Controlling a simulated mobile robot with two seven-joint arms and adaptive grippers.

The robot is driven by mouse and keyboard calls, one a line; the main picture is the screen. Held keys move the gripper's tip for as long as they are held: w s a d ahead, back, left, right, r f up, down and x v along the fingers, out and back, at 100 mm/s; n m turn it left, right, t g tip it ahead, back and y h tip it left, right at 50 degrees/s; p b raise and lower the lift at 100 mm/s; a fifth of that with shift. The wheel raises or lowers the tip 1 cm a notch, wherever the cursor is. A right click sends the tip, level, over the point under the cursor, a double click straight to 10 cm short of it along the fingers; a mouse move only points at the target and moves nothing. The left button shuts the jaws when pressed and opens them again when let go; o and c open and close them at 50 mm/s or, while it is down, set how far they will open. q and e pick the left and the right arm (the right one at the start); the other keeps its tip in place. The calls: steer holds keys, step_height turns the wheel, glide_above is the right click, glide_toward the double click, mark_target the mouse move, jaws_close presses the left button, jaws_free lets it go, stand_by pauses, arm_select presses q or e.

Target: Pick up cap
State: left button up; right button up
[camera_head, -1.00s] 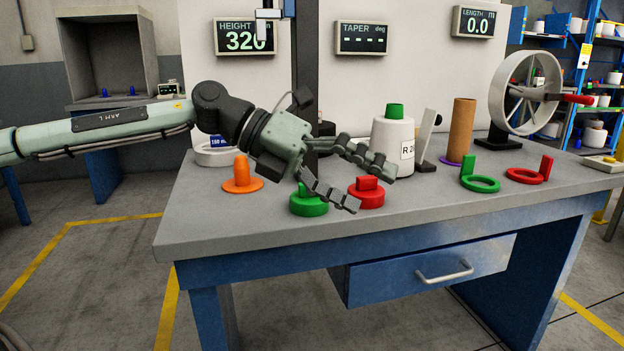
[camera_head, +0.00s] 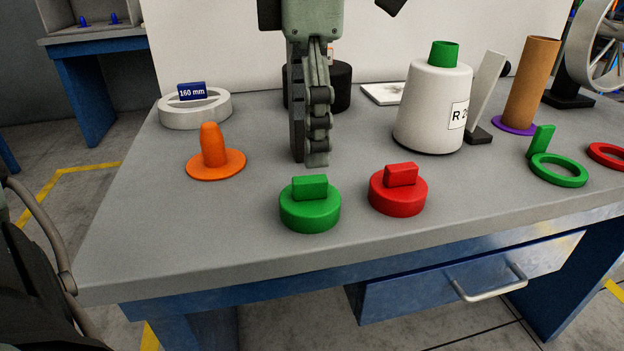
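A green cap (camera_head: 310,210) with an upright tab sits near the table's front edge. A similar red cap (camera_head: 398,196) sits just right of it. Another green piece (camera_head: 444,54) tops the white yarn bobbin (camera_head: 432,110). The gripper in view, which I take as my left (camera_head: 310,160), points straight down from the top of the view. Its fingertips appear just behind the green cap, apart from it; their height is hard to judge. Its fingers overlap edge-on, so their opening cannot be told. I see nothing held. My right gripper is out of view.
An orange cone-shaped piece (camera_head: 213,155) stands left of the caps. Behind it lies a white ring (camera_head: 195,113) with a "160 mm" block. A brown tube (camera_head: 530,85), a green ring piece (camera_head: 558,170) and a red ring (camera_head: 607,155) are at the right. The table's front left is clear.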

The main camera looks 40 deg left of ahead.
mark_target(309, 178)
arm_select(q)
steer(key=f, duration=0.7)
steer(key=shift+s+d+f, duration=0.1)
steer(key=shift+s+d, duration=0.15)
steer(key=shift+c, duration=0.3)
steer(key=c, duration=0.9)
